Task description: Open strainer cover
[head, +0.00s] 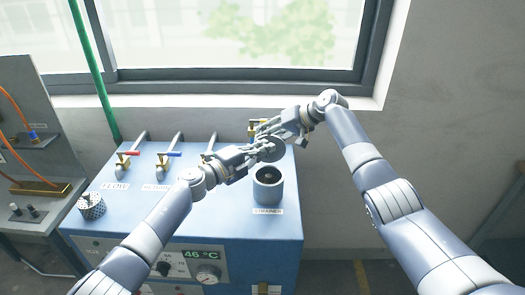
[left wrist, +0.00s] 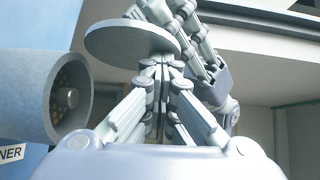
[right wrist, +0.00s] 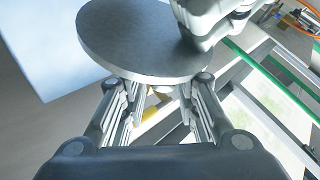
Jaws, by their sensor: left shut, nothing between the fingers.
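The strainer (head: 268,190) is a blue-grey cylinder on the machine's top at the right. Its top is uncovered and dark inside; its open mouth also shows in the left wrist view (left wrist: 72,98). The strainer cover (head: 273,150), a round grey disc, is in the air above and behind the strainer. My right gripper (right wrist: 152,84) is shut on the cover, which fills the upper middle of the right wrist view (right wrist: 135,40). My left gripper (head: 258,152) is shut and empty, its fingertips close beside the cover; contact is unclear.
The blue machine (head: 190,228) has valves with a red handle (head: 127,154) and a blue handle (head: 168,154). A perforated metal basket (head: 91,206) stands at the machine top's left edge. A window and wall are behind. The machine's front top is mostly clear.

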